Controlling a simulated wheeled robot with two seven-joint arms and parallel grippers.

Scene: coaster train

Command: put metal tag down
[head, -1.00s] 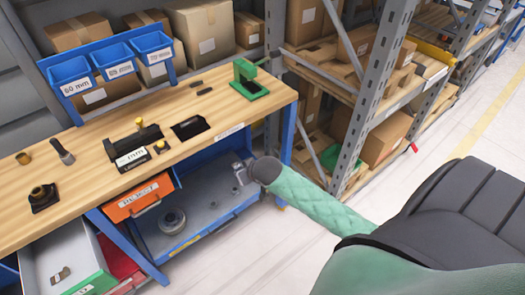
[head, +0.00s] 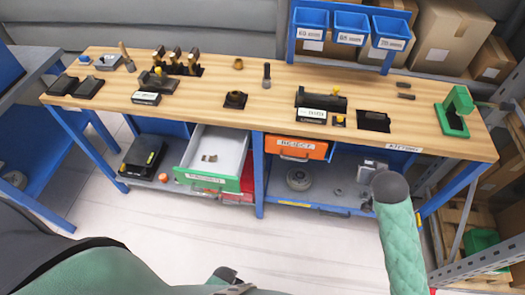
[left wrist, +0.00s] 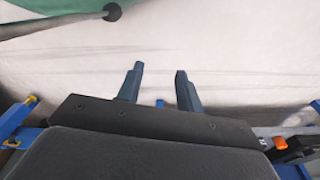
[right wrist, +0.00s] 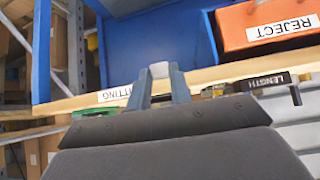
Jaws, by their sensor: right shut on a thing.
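A small pale grey piece, which looks like the metal tag (right wrist: 159,69), shows between the fingertips of my right gripper (right wrist: 160,84) in the right wrist view. That gripper is shut on it. In the head view my right gripper (head: 369,169) is in front of the bench, below its top edge at the right; the tag is too small to make out there. My left gripper (left wrist: 160,84) is open and empty over pale floor in the left wrist view.
The wooden bench (head: 220,92) carries gauges, dark blocks and a green press (head: 456,112). Below are an open drawer (head: 215,150) with a small brownish piece inside, an orange REJECT bin (head: 297,148) and a blue shelf. Blue bins (head: 351,27) stand behind. Shelving is at right.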

